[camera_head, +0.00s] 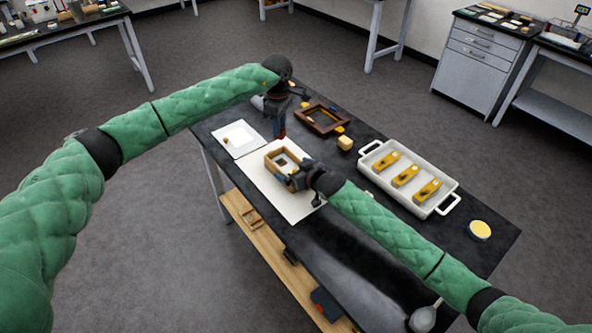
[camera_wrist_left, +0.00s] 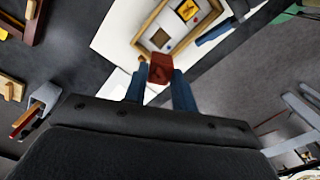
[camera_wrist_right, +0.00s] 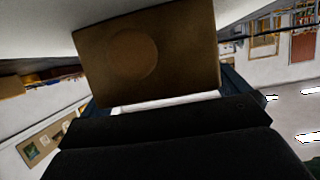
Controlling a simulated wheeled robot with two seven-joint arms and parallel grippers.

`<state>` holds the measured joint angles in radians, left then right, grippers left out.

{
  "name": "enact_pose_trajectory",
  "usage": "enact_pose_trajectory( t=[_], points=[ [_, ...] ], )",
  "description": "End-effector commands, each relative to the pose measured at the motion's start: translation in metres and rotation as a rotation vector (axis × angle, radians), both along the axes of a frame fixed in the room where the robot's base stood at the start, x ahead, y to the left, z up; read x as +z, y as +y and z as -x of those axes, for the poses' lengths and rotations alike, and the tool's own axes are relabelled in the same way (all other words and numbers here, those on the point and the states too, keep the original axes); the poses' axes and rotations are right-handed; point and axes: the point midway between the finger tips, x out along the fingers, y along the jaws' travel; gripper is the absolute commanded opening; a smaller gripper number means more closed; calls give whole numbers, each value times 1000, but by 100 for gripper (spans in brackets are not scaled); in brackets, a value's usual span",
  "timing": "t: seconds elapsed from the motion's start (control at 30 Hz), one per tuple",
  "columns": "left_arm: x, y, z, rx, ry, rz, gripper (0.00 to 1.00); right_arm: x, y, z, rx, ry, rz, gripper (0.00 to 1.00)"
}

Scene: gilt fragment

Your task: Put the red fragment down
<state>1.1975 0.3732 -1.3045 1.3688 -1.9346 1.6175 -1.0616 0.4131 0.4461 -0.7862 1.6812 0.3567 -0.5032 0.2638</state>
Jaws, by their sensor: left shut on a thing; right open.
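The red fragment (camera_wrist_left: 159,69) is held between the blue fingertips of my left gripper (camera_wrist_left: 160,82). In the head view the red fragment (camera_head: 282,132) hangs under my left gripper (camera_head: 280,122), just behind the tan wooden frame (camera_head: 270,163). That frame lies on a white sheet (camera_head: 309,210); in the left wrist view it holds a yellow piece (camera_wrist_left: 187,10) and a small grey piece. My right gripper (camera_head: 292,181) is at the frame's near right side. In the right wrist view a brown wooden face (camera_wrist_right: 145,55) fills the space between its open fingers; contact is unclear.
A white square tray (camera_head: 238,139) with a small orange bit is left of the sheet. A dark brown frame (camera_head: 321,119) and a yellow block (camera_head: 345,143) lie behind. A white handled tray (camera_head: 440,206) with three yellow pieces and a yellow disc (camera_head: 480,230) are right.

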Motion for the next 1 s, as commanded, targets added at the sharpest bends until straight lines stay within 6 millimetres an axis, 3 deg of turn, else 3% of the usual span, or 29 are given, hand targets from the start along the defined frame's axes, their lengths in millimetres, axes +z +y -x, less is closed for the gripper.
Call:
enact_pose_trajectory(
  t=[0.07, 0.3, 0.43, 0.57, 1.0],
  points=[
    [0, 0, 0, 0, 0, 0, 5, 0, 0, 0, 0, 0, 0, 100],
    [0, 0, 0, 0, 0, 0, 5, 0, 0, 0, 0, 0, 0, 57],
    [-4, -1, 2, -1, 5, 0, 5, 0, 0, 0, 0, 0, 0, 57],
    [-24, -1, 8, -3, 23, -10, 5, 0, 0, 0, 0, 0, 0, 57],
    [-37, 0, 1, -418, 1, -2, 5, 0, 0, 0, 0, 1, 1, 57]
  ],
)
